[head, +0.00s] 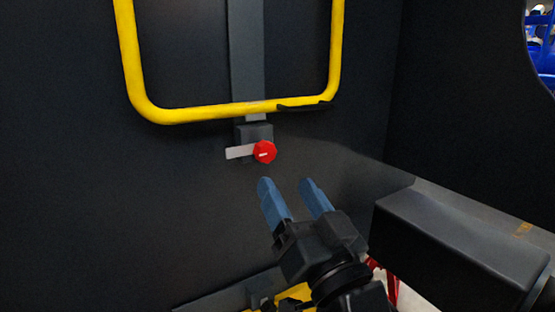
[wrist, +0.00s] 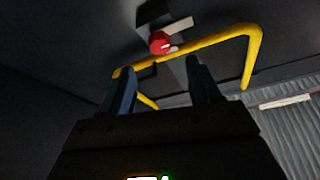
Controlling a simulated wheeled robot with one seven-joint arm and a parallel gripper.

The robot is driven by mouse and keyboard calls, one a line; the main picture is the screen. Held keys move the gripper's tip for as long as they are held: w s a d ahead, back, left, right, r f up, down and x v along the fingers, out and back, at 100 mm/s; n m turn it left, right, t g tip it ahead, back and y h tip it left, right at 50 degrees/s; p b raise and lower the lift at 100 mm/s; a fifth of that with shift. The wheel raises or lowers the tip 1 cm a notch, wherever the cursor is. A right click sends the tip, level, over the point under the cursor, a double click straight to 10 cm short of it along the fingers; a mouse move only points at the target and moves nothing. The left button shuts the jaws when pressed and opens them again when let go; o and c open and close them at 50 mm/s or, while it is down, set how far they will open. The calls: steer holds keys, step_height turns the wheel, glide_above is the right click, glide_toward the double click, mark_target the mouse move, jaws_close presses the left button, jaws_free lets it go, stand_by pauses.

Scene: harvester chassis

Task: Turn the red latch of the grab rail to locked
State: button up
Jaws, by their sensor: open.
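The red latch (head: 264,152) is a small red knob with a white mark, on a dark block just below the yellow grab rail (head: 190,115). A light grey flat tab (head: 240,152) sticks out to the left of the knob. My gripper (head: 287,181) is open and empty, below and slightly right of the knob, with its blue fingers pointing up toward it and apart from it. In the wrist view the red latch (wrist: 160,43) shows beyond the fingertips, above the gap between the fingers. The grab rail (wrist: 215,40) curves behind them.
A grey vertical strip (head: 247,60) runs up the dark wall behind the rail. A dark box-like part (head: 450,240) stands at the lower right. The wall area left of the latch is clear.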

mark_target(268, 154)
steer(key=p+x, duration=0.2)
steer(key=x, duration=0.5)
steer(key=shift+w+a+r+p, duration=0.1)
steer(key=shift+w+a+p, duration=0.05)
steer(key=shift+w+p, duration=0.15)
steer(key=c, duration=1)
